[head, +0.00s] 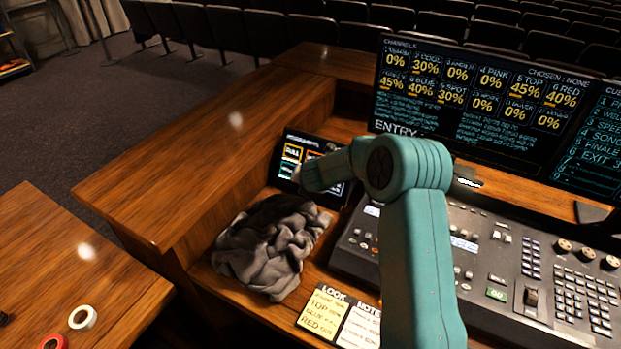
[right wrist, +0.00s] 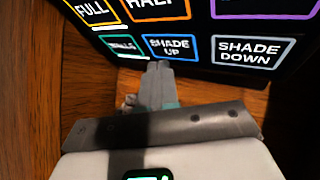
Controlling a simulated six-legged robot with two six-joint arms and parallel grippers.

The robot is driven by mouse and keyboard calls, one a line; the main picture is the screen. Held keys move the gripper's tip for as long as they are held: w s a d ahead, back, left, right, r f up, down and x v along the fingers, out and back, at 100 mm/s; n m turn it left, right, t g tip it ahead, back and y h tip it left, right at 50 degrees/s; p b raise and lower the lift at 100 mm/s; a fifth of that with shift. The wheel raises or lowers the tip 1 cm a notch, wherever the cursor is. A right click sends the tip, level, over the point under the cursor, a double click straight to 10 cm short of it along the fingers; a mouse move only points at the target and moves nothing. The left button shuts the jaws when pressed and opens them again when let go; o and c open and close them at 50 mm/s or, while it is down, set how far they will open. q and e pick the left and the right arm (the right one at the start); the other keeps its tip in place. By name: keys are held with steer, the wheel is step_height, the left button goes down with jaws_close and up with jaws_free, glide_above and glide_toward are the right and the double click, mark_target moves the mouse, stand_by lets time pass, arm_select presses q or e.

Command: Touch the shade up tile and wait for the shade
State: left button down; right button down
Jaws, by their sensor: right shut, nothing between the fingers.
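The shade up tile (right wrist: 170,48) is a blue-outlined tile on a dark touch panel in the right wrist view. My right gripper (right wrist: 160,68) is shut and empty, its fingertips overlapping the tile's lower edge in the picture. I cannot tell whether they touch the screen. In the head view the panel (head: 291,152) stands tilted at the desk's left, and my right arm hides much of it, including the shade up tile. No shade can be made out. My left gripper is in neither view.
The shade down tile (right wrist: 247,52) is to the right of shade up, with full (right wrist: 92,10) and half tiles above. A crumpled grey cloth (head: 268,245) lies in front of the panel. The mixing console (head: 520,265), monitor (head: 470,100) and note cards (head: 322,310) are close by.

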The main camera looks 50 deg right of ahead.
stand_by(0.4)
steer(key=shift+w+d+f, duration=0.1)
steer(key=shift+d+f, duration=0.1)
steer(key=shift+d, duration=0.15)
